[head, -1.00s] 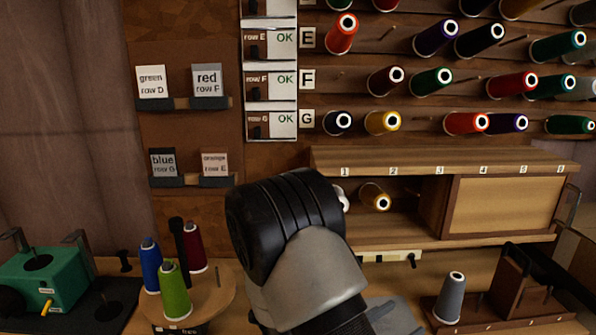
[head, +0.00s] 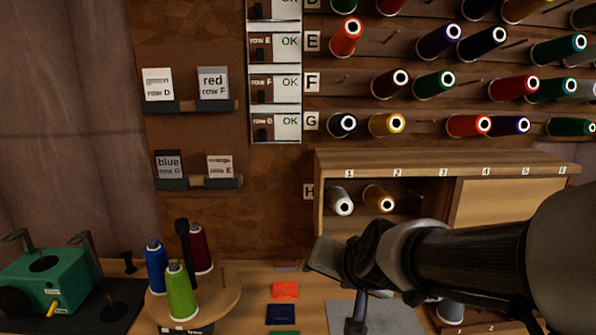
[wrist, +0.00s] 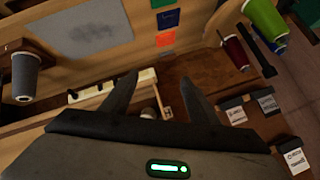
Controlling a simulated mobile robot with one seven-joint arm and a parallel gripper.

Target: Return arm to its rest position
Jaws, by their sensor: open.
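My arm (head: 470,262) reaches in from the right edge of the head view, low over the bench and in front of the cabinet. In the wrist view my gripper (wrist: 159,92) has its two dark fingers spread apart with nothing between them. The bench and cabinet show tilted beyond the fingers. In the head view the arm covers part of the cabinet's lower right and most of a grey spool (head: 450,311). That grey spool shows whole in the wrist view (wrist: 25,75).
Blue, green and dark red spools stand on a round wooden stand (head: 225,297) at left. A green machine (head: 45,278) stands beyond. Pegs with spools fill the wall above.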

